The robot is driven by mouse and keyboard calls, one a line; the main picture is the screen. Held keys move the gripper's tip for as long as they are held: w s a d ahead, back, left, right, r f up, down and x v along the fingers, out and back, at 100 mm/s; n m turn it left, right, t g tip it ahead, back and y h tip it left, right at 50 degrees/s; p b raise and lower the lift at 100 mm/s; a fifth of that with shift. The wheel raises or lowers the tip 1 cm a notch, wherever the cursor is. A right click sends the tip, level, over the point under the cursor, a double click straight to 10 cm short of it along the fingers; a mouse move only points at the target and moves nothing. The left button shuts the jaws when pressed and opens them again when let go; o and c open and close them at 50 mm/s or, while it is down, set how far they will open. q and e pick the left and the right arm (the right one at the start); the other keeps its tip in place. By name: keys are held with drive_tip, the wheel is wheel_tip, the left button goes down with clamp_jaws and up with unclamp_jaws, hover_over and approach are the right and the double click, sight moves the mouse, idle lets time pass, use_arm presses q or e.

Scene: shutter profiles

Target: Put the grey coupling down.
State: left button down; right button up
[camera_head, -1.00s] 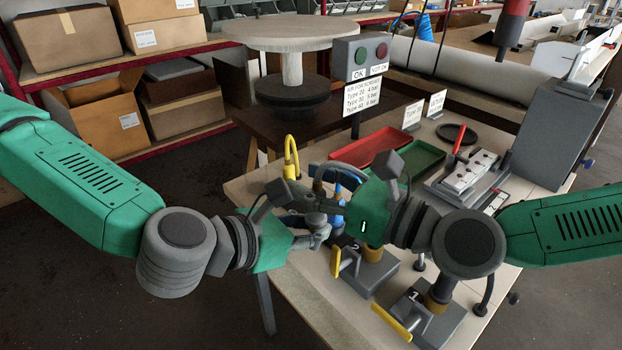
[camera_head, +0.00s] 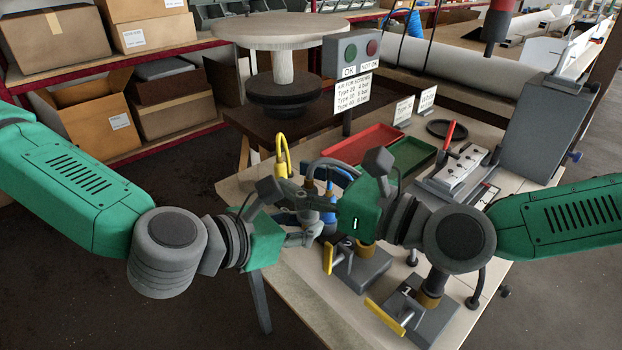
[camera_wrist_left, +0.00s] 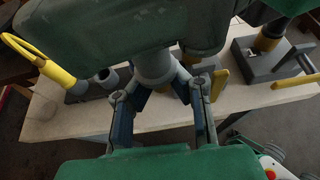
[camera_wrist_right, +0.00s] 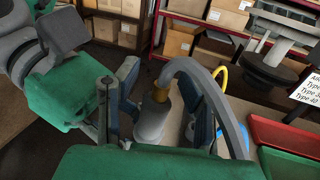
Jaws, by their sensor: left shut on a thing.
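The grey coupling (camera_wrist_right: 152,122) is a grey cylinder with a brass collar and a thick grey hose arching from its top, in the right wrist view. My left gripper (camera_wrist_left: 162,88) is shut on its lower part (camera_wrist_left: 155,66), above the table edge in the left wrist view. My right gripper (camera_wrist_right: 163,100) has its fingers spread on either side of the coupling, with a gap visible on the right. In the head view both grippers, left (camera_head: 303,212) and right (camera_head: 325,205), meet close together and mostly hide the coupling.
A yellow hose (camera_head: 283,155) and blue parts (camera_head: 328,222) stand close behind the grippers. Stations marked 2 (camera_head: 355,270) and 1 (camera_head: 425,318) with yellow handles stand on the table in front. Red (camera_head: 365,143) and green (camera_head: 412,155) trays lie farther back.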

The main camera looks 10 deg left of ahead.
use_arm(q)
drive_tip(key=shift+d, duration=0.1)
drive_tip(key=shift+w+f+m+g+h, duration=0.35)
drive_tip(key=shift+m+g+h, duration=0.15)
drive_tip(key=shift+m, duration=0.1)
drive_tip(key=f+m+g+h, duration=0.1)
drive_tip(key=w+m+g+h, duration=0.1)
drive_tip(key=f+m+g, duration=0.1)
drive_tip(key=m+g, duration=0.1)
drive_tip(key=shift+w+d+f+h, duration=0.2)
drive_tip(key=shift+w+f+h, duration=0.05)
drive_tip(key=shift+f+h, duration=0.15)
drive_tip(key=m+g, duration=0.1)
drive_tip(key=f+m+g, duration=0.1)
drive_tip(key=w+m+g+h, duration=0.1)
drive_tip(key=shift+d+f+m+g, duration=0.3)
drive_tip(key=shift+d+f+g, duration=0.1)
use_arm(e)
drive_tip(key=v, duration=1.2)
use_arm(q)
drive_tip(key=shift+f, duration=0.1)
use_arm(e)
drive_tip(key=shift+o, duration=1.3)
drive_tip(key=w+a+f+m+h, duration=0.1)
drive_tip(key=w+a+f+h, duration=0.4)
drive_tip(key=w+a+f, duration=0.2)
drive_tip(key=shift+a+m, duration=0.4)
drive_tip(key=shift+a, duration=0.5)
drive_tip(key=shift+w, duration=0.15)
